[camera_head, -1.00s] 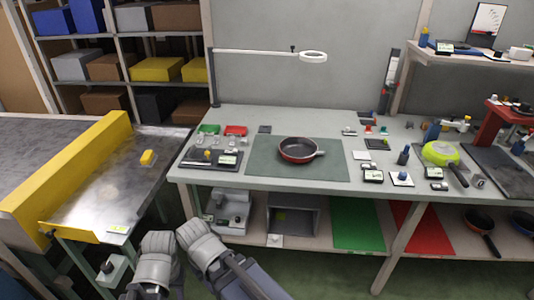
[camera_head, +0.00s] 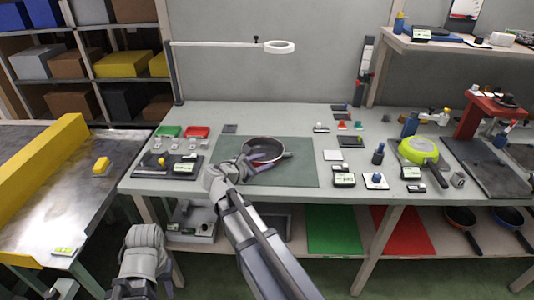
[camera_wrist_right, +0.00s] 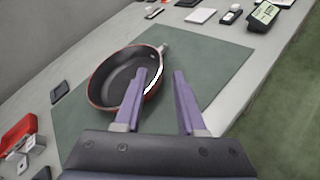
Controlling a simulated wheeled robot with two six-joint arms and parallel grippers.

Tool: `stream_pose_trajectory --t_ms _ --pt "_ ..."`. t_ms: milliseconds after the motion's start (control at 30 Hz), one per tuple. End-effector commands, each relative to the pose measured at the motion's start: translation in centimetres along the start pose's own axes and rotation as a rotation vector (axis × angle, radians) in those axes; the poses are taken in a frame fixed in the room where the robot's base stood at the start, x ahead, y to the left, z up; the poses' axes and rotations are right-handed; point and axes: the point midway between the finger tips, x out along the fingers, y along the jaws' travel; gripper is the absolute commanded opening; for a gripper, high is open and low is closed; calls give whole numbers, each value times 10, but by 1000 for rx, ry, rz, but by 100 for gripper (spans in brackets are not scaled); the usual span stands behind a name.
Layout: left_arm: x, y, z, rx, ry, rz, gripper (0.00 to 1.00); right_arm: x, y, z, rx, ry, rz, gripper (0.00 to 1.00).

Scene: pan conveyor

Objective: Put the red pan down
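The red pan (camera_head: 266,150) has a dark inside and rests on the green mat (camera_head: 295,175) on the workbench. My right gripper (camera_head: 246,164) is at the pan's near left side. In the wrist view this gripper (camera_wrist_right: 161,72) is open, one finger overlapping the pan's inside and the other outside the rim. I cannot tell if it touches the pan. My left gripper (camera_head: 145,236) hangs low, away from the bench, its fingers not clear.
A lime-green pan (camera_head: 418,151) stands at the right, near a dark plate (camera_head: 490,168). A metal table with a yellow rail (camera_head: 40,170) is at the left. Several small items stand right of the mat.

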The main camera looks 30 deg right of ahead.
Motion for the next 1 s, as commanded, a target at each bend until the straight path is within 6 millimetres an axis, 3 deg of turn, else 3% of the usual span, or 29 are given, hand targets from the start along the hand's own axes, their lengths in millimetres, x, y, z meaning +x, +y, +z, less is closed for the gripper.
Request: stream_pose_trajectory --t_ms 233,467,800,1000 --pt "11 1 -1 0 0 0 37 24 -1 -3 3 2 -3 39" --pt "14 1 -1 0 0 0 37 30 -1 -4 3 3 -3 39" --pt "36 4 -2 0 0 0 37 73 -1 -13 5 2 -4 39" --pt "35 3 -2 0 0 0 37 77 -1 -11 4 3 -3 39"
